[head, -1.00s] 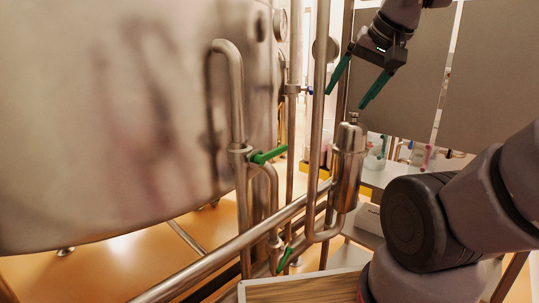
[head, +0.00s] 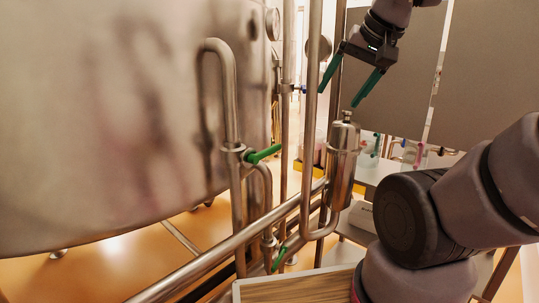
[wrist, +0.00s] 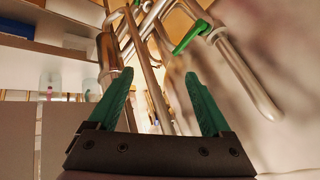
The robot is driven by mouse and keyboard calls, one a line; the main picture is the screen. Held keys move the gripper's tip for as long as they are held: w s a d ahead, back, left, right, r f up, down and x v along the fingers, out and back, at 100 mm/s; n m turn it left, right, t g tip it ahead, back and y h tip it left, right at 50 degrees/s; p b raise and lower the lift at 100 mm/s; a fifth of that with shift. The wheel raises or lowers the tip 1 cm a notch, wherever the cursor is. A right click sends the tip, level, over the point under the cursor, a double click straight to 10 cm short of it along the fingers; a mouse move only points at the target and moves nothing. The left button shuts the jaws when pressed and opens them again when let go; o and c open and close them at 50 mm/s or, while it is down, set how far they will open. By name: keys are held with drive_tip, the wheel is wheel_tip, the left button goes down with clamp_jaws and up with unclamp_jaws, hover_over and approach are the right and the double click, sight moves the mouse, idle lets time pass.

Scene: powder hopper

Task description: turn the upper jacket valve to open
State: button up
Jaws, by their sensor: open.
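The upper jacket valve has a green lever handle (head: 262,154) on the pipe beside the steel vessel. The lever sticks out to the right and slightly upward in the head view. It also shows in the wrist view (wrist: 190,37), at upper right on a bent pipe. A lower green lever (head: 279,258) sits further down the piping. My gripper (head: 339,92) is open and empty, with green fingers pointing down. It is above and to the right of the upper lever, apart from it. In the wrist view the open fingers (wrist: 158,85) frame vertical pipes.
A large steel vessel (head: 110,120) fills the left. Vertical pipes (head: 312,110) and a steel canister (head: 342,165) stand between my gripper and the upper lever in the head view. A shelf (head: 378,170) is behind at right. A wooden-topped surface (head: 300,288) is below.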

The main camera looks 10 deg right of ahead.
drive_tip(key=c, duration=0.4)
drive_tip(key=n+g+y, duration=0.3)
drive_tip(key=g+y, duration=0.2)
drive_tip(key=y, duration=1.1)
approach(266, 153)
drive_tip(key=w, duration=0.4)
drive_tip(key=w+a, duration=0.1)
drive_tip(key=a, duration=0.9)
drive_tip(key=shift+w+a+f, duration=0.2)
drive_tip(key=shift+f, duration=0.1)
clamp_jaws()
